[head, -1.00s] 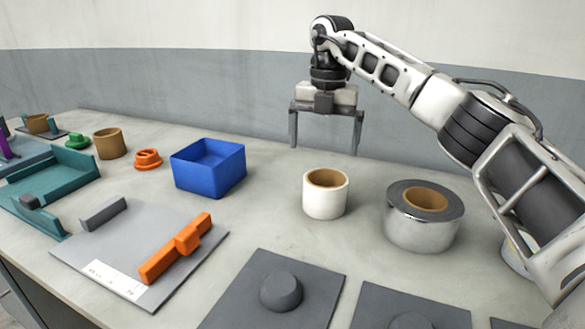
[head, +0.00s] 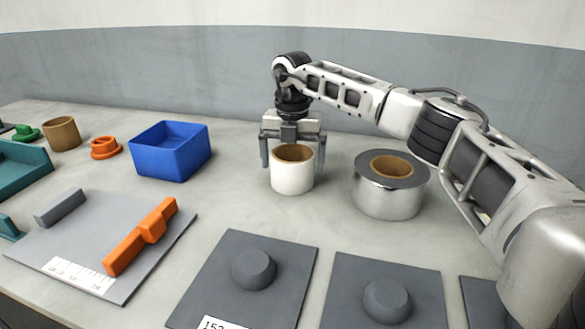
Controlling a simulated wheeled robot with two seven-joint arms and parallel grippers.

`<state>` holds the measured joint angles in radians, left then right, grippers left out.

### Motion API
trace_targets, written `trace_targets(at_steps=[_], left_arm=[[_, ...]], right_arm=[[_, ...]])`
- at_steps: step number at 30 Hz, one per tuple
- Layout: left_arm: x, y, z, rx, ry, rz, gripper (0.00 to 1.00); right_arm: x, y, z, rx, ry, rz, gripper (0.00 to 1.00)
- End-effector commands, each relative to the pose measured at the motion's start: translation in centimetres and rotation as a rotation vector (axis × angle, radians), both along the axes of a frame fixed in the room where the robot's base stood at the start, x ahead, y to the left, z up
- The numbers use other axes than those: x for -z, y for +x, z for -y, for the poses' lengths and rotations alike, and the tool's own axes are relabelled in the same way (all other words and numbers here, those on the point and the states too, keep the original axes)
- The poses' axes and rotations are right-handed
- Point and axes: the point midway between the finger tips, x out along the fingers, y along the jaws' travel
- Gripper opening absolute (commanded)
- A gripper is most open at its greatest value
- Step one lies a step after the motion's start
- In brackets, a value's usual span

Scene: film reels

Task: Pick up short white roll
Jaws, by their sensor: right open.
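The short white roll (head: 292,179) stands upright on the table, with a brown core showing at its open top. My right gripper (head: 292,164) is open and lowered at the roll, with its palm just behind and above it. One finger shows to the left of the roll and the other at its right side, partly hidden by the roll. I cannot tell whether the fingers touch it. My left gripper is not in view.
A wide silver roll (head: 388,192) stands close on the right. A blue open box (head: 172,165) is on the left. Grey plates with round knobs (head: 250,265) lie in front. An orange part (head: 140,238) lies on a grey board (head: 60,245) at the left.

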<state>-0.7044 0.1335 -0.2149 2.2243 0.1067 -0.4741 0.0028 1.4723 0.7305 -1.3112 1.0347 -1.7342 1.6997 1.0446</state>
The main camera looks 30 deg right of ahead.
Motion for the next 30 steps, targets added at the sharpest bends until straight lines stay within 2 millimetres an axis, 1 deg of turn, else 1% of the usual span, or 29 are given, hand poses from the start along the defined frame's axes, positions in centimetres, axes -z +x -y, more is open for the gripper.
trace_targets(at_steps=[1, 3, 6, 14, 15, 17, 18, 19, 26, 30], left_arm=[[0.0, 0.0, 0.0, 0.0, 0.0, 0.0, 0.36], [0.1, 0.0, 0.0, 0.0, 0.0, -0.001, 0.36], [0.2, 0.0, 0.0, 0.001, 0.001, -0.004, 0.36], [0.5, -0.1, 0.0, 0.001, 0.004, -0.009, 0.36], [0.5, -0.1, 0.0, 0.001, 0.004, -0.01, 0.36], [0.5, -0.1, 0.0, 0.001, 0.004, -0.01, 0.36], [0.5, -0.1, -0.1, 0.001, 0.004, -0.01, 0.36], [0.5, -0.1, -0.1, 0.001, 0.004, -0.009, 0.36], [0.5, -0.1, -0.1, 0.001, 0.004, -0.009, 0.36], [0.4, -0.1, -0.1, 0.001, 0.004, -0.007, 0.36]], right_arm=[[0.9, -0.1, 0.2, 0.001, 0.0, -0.003, 1.0], [1.8, 0.0, 0.1, 0.0, 0.0, -0.001, 1.0], [2.6, -0.1, 0.1, 0.0, 0.001, -0.001, 1.0], [2.8, 0.0, 0.1, 0.0, 0.001, 0.001, 1.0], [2.8, 0.0, 0.1, 0.0, 0.001, 0.001, 0.89], [2.8, 0.0, 0.1, 0.0, 0.001, 0.001, 0.72], [2.8, 0.0, 0.1, 0.0, 0.001, 0.001, 0.61], [2.8, 0.0, 0.1, 0.0, 0.001, 0.001, 0.58], [2.7, 0.0, 0.1, 0.0, 0.001, 0.002, 0.58], [2.3, 0.0, 0.1, 0.0, 0.001, 0.004, 0.58]])
